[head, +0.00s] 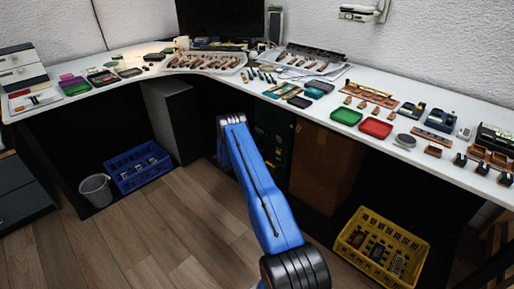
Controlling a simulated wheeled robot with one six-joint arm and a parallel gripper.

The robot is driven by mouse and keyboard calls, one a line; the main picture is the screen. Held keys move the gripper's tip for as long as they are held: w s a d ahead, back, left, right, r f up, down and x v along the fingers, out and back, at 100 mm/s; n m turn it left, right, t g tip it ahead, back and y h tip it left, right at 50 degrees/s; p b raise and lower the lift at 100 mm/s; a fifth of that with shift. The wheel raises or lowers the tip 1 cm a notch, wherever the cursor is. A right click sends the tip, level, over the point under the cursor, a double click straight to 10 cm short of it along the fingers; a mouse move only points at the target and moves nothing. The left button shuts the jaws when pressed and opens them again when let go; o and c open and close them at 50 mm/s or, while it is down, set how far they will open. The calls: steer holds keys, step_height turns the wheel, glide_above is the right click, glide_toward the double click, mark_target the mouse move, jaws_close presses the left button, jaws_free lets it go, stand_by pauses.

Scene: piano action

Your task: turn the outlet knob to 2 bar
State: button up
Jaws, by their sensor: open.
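I cannot make out an outlet knob or a bar scale in the head view. A pale fixture (362,12) is on the wall at the top right, cut by the frame edge; it is too small to tell whether it bears a knob. My blue arm rises from the bottom of the view to a dark-ringed joint in front of the bench. My gripper is not visible; the part of my arm beyond that joint is mostly hidden behind the upper link.
A white L-shaped bench (440,165) carries many small parts, with green (346,116) and red (376,128) trays. A yellow crate (382,247), a blue crate (139,168) and a grey bin (96,190) stand on the floor. The wooden floor at left centre is clear.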

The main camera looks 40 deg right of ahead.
steer(key=c, duration=1.1)
steer(key=shift+o, duration=0.2)
steer(key=shift+n, duration=0.3)
steer(key=n, duration=0.4)
steer(key=shift+f, duration=0.1)
steer(key=shift+n+h, duration=0.3)
steer(key=shift+n, duration=1.8)
steer(key=o, duration=1.1)
steer(key=shift+c, duration=0.2)
